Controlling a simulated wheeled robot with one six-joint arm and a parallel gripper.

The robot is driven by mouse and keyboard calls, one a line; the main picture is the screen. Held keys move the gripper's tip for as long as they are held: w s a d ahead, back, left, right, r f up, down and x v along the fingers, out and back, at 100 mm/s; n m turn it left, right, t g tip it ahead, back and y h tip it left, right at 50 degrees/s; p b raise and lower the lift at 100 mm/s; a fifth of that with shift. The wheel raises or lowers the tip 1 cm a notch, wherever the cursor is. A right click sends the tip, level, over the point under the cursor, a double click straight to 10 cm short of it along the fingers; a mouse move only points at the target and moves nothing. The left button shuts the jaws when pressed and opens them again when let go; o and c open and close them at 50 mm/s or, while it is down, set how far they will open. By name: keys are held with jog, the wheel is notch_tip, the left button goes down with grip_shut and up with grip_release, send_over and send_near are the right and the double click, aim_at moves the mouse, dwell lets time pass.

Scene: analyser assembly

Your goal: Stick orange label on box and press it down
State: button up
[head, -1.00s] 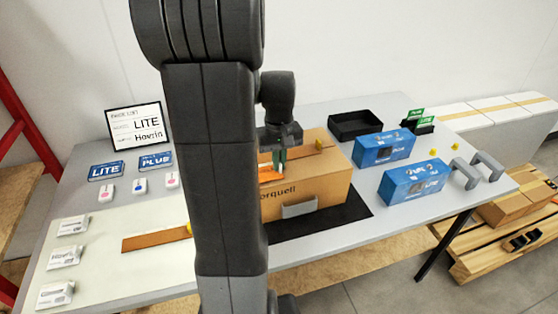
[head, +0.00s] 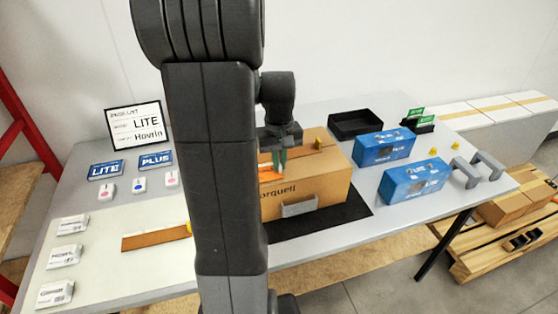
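The cardboard box (head: 318,182) stands closed on a black mat (head: 350,211) on the table, with "orquell" readable on its front. The orange label (head: 267,173) shows at the box's left top area, partly hidden behind my arm. My gripper (head: 279,160) points down at the label, with its greenish fingertips at the label's right part. The fingers look close together. I cannot tell whether they grip the label or only touch it, nor whether the label lies flat on the box.
Blue boxes (head: 384,147) and grey brackets (head: 478,170) stand to the right. A black tray (head: 355,124) is behind. Blue cards, small white items and a framed sign (head: 136,126) are at left. A brown strip (head: 156,239) lies in front. My arm hides the table's middle.

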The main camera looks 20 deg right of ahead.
jog(key=o, duration=0.4)
jog(key=shift+r+p, duration=3)
jog(key=shift+r, duration=0.55)
jog(key=shift+c, duration=0.3)
